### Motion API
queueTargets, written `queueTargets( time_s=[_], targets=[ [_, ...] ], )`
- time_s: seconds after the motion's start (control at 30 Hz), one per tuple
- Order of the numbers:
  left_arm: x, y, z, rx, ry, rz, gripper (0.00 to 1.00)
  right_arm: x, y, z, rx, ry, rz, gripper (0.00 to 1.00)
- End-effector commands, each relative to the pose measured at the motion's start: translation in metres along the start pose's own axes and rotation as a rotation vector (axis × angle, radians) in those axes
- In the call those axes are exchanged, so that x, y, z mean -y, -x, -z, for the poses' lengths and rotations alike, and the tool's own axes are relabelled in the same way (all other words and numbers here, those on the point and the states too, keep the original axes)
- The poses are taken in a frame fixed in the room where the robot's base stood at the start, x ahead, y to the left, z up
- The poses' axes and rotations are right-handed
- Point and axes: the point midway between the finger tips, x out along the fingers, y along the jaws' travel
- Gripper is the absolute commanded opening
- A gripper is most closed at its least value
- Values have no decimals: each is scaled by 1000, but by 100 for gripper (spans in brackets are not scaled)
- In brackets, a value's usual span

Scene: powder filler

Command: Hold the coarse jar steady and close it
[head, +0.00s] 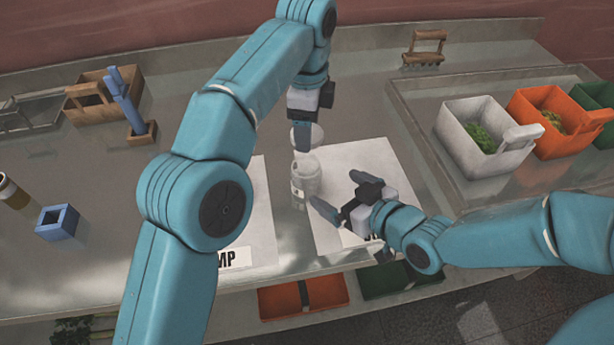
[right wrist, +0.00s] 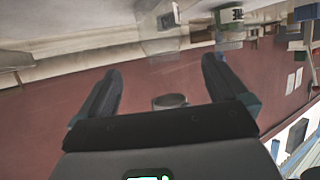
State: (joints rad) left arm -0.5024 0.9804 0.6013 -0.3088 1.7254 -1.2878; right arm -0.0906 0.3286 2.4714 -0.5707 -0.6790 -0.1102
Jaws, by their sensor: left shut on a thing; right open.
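A pale, see-through jar (head: 307,182) stands upright on the metal bench, left of and partly against the edge of a white sheet (head: 352,160). My left gripper (head: 303,142) comes down from above, just behind and over the jar. It is shut on a white round piece that looks like a lid (head: 317,135), mostly hidden by the fingers. My right gripper (head: 338,190) is open, right of the jar, with its fingers pointing toward it. I cannot tell whether it touches the jar. The jar's label is too small to read.
White (head: 470,150), orange (head: 540,110) and green (head: 592,95) bins stand in a tray at right. In the right wrist view, a grey round object (right wrist: 170,101) shows between the fingers.

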Motion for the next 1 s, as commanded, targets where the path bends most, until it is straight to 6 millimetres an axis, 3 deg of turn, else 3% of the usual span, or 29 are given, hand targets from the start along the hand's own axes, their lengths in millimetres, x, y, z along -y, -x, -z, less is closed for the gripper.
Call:
queueTargets(
  time_s=[0.23, 0.7, 1.0],
  targets=[
    [1, 0, 0, 0, 0, -1, 39, 0, -19, 0, 1, -1, 3, 100],
    [4, 0, -1, 0, 1, -1, 39, -2, -106, 1, -1, 1, 1, 100],
    [4, 0, -1, 0, 0, -1, 39, -2, -123, 1, 0, 0, 0, 100]
  ],
)
